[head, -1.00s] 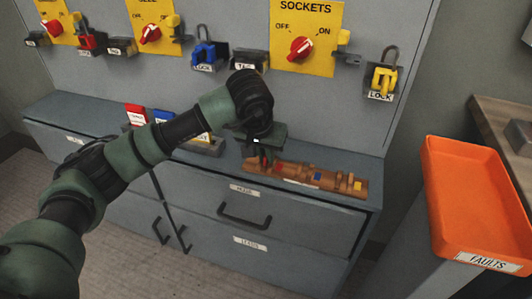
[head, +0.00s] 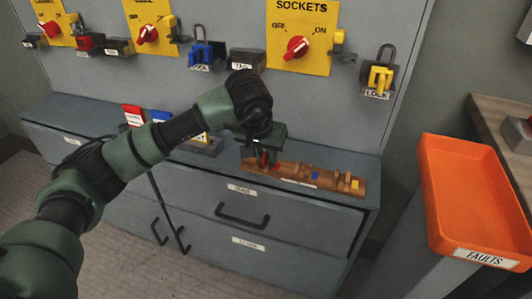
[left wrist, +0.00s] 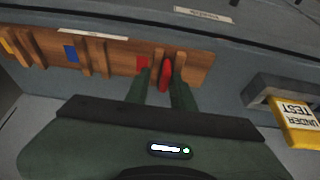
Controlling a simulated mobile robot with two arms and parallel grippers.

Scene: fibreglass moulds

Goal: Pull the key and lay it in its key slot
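A red key (left wrist: 166,75) sits between two upright wooden pieces of the brown key rack (left wrist: 110,57), beside a red patch, in the left wrist view. My left gripper (left wrist: 161,92) is over this end of the rack, its fingers spread to either side of the key with gaps showing. In the head view my left gripper (head: 264,156) is at the left end of the rack, with red showing at its fingers. The key's lower part is hidden, so I cannot tell how deep it sits. My right gripper is in neither view.
The rack lies on the grey cabinet top, with blue and yellow patches farther along. A holder with a yellow "UNDER TEST" tag (left wrist: 297,120) stands close by. Padlocks and yellow switch panels (head: 302,38) are above. An orange FAULTS tray (head: 478,190) is at right.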

